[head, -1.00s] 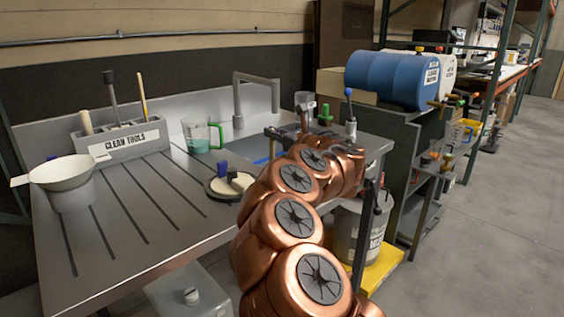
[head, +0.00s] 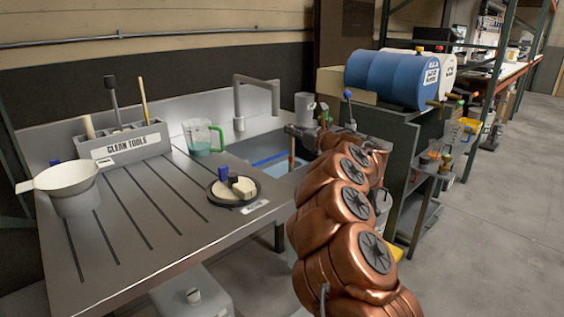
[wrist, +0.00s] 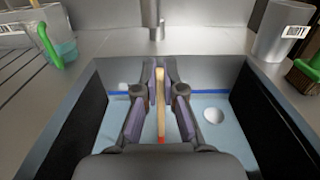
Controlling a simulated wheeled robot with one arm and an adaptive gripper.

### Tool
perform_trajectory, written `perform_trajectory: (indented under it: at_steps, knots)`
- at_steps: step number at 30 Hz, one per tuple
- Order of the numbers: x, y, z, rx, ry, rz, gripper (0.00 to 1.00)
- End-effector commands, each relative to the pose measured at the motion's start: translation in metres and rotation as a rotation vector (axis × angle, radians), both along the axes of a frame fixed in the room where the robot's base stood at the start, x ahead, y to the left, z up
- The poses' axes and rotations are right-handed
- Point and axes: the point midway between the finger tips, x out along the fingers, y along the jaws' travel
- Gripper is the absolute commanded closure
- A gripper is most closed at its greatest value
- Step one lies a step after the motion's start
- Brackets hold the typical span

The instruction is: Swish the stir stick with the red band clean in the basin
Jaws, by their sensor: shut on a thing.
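My gripper (wrist: 160,90) is shut on a pale wooden stir stick (wrist: 160,100). A red band (wrist: 162,140) shows near the stick's lower end in the wrist view. The gripper is over the basin (wrist: 90,110), which has a pale blue floor or water and a blue line along its back wall. I cannot tell whether the stick's tip touches the water.
A grey faucet (wrist: 155,20) stands behind the basin. A cup labelled DIRTY (wrist: 280,35) and a brush (wrist: 305,75) are to the right. A green-handled jug (head: 203,138), a round dish (head: 233,190), a strainer (head: 68,178) and a CLEAN TOOLS holder (head: 125,145) occupy the counter.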

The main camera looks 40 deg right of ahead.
Motion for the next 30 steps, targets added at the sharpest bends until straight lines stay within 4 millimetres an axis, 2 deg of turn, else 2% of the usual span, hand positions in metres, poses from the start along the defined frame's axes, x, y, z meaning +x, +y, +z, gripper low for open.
perform_trajectory:
  at_steps: [5,9,30]
  knots:
    - [0.0,-0.009,0.002,-0.003,-0.002,0.003,1.0]
    - [0.0,-0.008,0.0,-0.004,0.0,0.002,1.0]
    - [0.002,0.048,-0.002,-0.004,0.0,0.002,1.0]
